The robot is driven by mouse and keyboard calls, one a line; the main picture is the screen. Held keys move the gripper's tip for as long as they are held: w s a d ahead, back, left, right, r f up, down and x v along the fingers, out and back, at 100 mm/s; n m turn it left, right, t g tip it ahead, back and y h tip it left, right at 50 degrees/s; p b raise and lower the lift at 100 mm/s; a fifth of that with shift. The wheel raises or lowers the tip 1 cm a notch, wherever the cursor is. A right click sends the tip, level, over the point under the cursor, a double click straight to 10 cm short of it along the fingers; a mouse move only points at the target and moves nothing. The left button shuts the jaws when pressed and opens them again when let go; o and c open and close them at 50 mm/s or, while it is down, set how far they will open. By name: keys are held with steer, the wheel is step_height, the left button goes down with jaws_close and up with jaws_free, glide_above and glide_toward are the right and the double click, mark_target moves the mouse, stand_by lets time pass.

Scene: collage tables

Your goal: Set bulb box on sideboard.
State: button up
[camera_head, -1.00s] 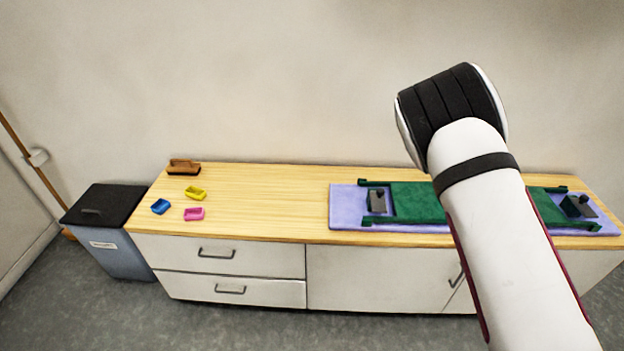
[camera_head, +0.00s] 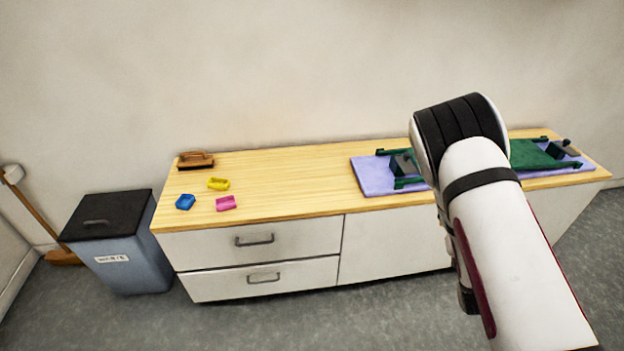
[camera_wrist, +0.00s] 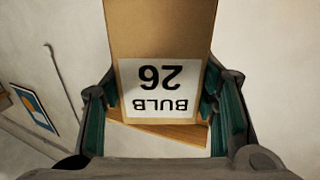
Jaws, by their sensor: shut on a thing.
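The bulb box (camera_wrist: 160,38) is a brown cardboard box with a white label reading "BULB 26", upside down in the wrist view. My gripper (camera_wrist: 162,115) is shut on it, with a green-padded finger at each side. The head view does not show the box or the fingers; my arm's white and black links stand at the right. The sideboard (camera_head: 290,185) has a pale wood top and white drawers and doors. Part of a wooden surface shows below the box in the wrist view.
A brush (camera_head: 196,160) and blue (camera_head: 185,202), yellow (camera_head: 218,184) and pink (camera_head: 226,203) small trays sit on the sideboard's left. A lilac mat (camera_head: 372,178) with a green frame lies right. The top's middle is clear. A lidded bin (camera_head: 130,262) stands left.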

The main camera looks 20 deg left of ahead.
steer(key=w+a+f+n+g+y+b, duration=0.1)
steer(key=w+a+f+y+b, duration=0.15)
steer(key=a+f, duration=0.2)
steer(key=w+a+f+n+y+b, duration=0.1)
steer(key=w+a+f+y+b, duration=0.1)
steer(key=a+f+b, duration=0.3)
steer(key=n+g+y+b, duration=1)
steer(key=n+g+b, duration=0.15)
steer(key=b, duration=1.95)
glide_above(299, 203)
steer(key=shift+m+g+h, duration=0.25)
steer(key=shift+g, duration=0.1)
steer(key=shift+s+f, duration=0.15)
steer(key=shift+f, duration=6.6)
